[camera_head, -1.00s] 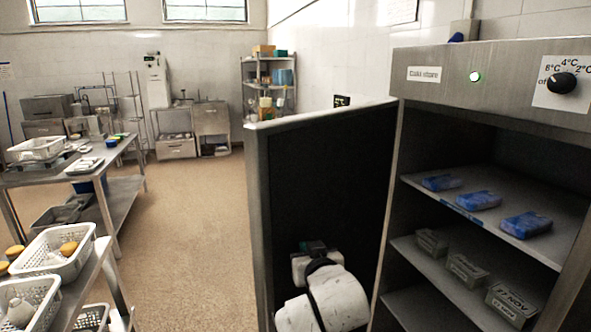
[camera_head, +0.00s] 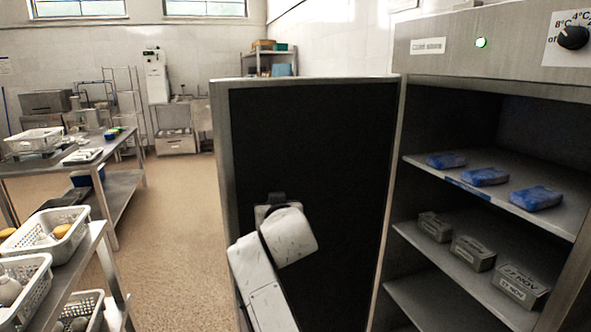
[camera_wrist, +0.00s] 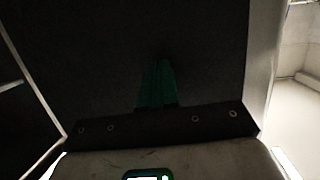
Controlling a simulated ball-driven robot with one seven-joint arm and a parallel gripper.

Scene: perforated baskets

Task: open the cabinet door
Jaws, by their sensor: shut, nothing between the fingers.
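The cabinet (camera_head: 440,65) stands at the right in the head view, with its shelves exposed. Its door (camera_head: 310,120) is swung wide open to the left, black inner face towards me. My arm reaches up in front of that face. In the wrist view the dark door panel (camera_wrist: 80,60) fills most of the picture, and my gripper (camera_wrist: 157,68) shows as dark green fingers, shut and empty, pointing at it. I cannot tell whether the fingertips touch the panel. In the head view my wrist hides the fingers.
Blue packs (camera_head: 485,176) lie on the upper cabinet shelf and grey labelled blocks (camera_head: 473,252) on the one below. White perforated baskets (camera_head: 48,240) stand on a metal table at the left. Open floor (camera_head: 175,230) lies between the tables and the door.

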